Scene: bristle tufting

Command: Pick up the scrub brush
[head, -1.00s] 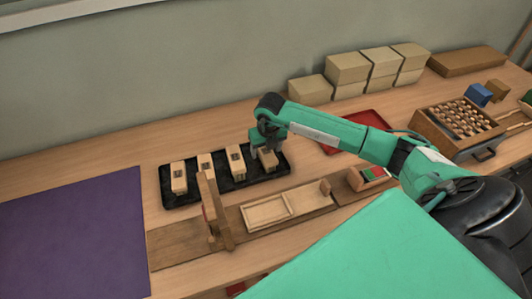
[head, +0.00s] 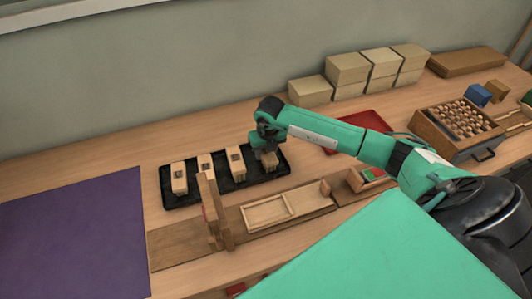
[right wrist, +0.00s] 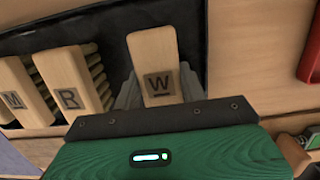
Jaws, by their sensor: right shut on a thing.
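Several pale wooden brush blocks stand in a row on a black tray (head: 213,184) in the head view. In the right wrist view, one block is marked R (right wrist: 74,85), with tan bristles along its side, and another M (right wrist: 22,92). The block at the tray's right end (head: 270,161) is marked with an underlined W (right wrist: 153,50). My right gripper (head: 264,148) is low over the tray, shut on this W block, with a grey ridged finger on each side. My left gripper is not in view.
A wooden fixture (head: 228,236) with an upright post stands in front of the tray. A purple mat (head: 75,235) lies at left. Stacked tan boxes (head: 348,67), a red tray (head: 375,118) and a pegged wooden box (head: 433,137) are at the back and right.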

